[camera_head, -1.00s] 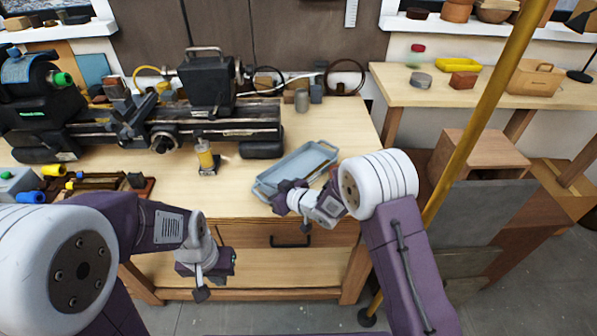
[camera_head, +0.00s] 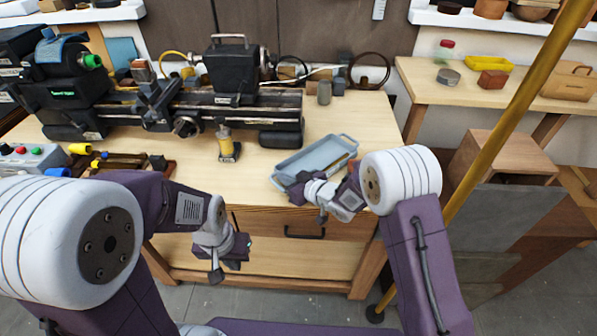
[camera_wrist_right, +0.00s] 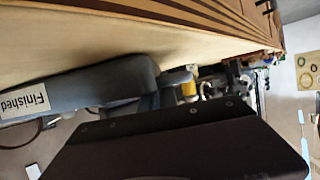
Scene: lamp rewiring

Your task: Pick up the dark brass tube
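I cannot surely make out a dark brass tube. A thin yellowish strip (camera_head: 341,161) shows at the right of the blue-grey tray (camera_head: 296,160), partly behind my right wrist; it is too small to identify. My right gripper (camera_head: 299,188) is at the tray's front edge, pointing left. Its fingers are too small to tell whether they are open. In the right wrist view the tray wall (camera_wrist_right: 85,85) with a "Finished" label is close, and a dark body fills the bottom. My left gripper (camera_head: 236,257) hangs in front of the bench, away from the tray; its fingers are unclear.
A lathe (camera_head: 180,105) stands along the back of the bench. A yellow bottle (camera_head: 226,141) stands left of the tray. Yellow-handled tools (camera_head: 115,160) lie further left. A gold-coloured pole (camera_head: 510,105) slants up at the right. Bench top around the bottle is clear.

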